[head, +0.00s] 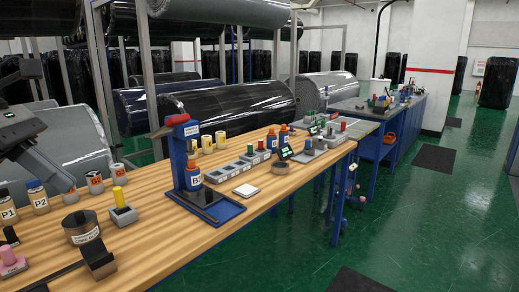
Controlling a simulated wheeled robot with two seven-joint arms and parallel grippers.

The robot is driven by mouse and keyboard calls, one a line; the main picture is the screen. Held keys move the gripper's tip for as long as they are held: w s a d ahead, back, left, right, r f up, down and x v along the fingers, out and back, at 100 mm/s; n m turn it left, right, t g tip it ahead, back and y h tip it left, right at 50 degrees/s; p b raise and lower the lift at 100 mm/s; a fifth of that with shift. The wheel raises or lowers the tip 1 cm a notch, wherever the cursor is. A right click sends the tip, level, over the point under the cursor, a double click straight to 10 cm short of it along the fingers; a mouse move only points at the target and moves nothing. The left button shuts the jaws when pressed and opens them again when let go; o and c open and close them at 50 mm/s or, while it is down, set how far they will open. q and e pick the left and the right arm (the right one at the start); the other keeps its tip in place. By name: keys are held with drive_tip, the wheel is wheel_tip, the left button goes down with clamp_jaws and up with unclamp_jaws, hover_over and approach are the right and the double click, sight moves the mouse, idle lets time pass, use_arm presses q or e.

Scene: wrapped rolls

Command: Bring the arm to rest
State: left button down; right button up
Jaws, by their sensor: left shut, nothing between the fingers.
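My left arm comes in from the left edge of the head view, dark grey with a small green display. Its gripper (62,180) points down and to the right above the left end of the wooden workbench (235,215). The gripper is shut with nothing between its fingers. It hangs close to the white bottles and jars in the picture and looks apart from them, though the exact gap is hard to tell. My right gripper is not in view.
A blue press-like stand (183,150) rises mid-bench. Large wrapped rolls (235,105) lie behind.

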use_arm(q)
drive_tip(key=w+a+f+n+t+h, duration=0.2)
drive_tip(key=a+f+n+t, duration=0.15)
drive_tip(key=f+n, duration=0.35)
drive_tip(key=w+a+f+n+t+h, duration=0.1)
drive_tip(key=a+f+n+t+h, duration=0.25)
drive_tip(key=f+n, duration=0.4)
wheel_tip(320, 180, down, 16)
drive_tip(key=s+n+t+y, duration=0.3)
drive_tip(key=n+t+y, duration=0.3)
drive_tip(key=n, duration=0.8)
drive_tip(key=s+d+f+n+g+y, duration=0.2)
drive_tip(key=s+d+f+n, duration=0.4)
drive_tip(key=d+f+n, duration=0.3)
drive_tip(key=s+d+f+n+g+y, duration=0.2)
drive_tip(key=s+d+f+n, duration=0.4)
drive_tip(key=d+f+n, duration=0.3)
drive_tip(key=shift+s+d+n+g, duration=0.25)
drive_tip(key=shift+d+n+g, duration=0.2)
drive_tip(key=shift+d, duration=0.25)
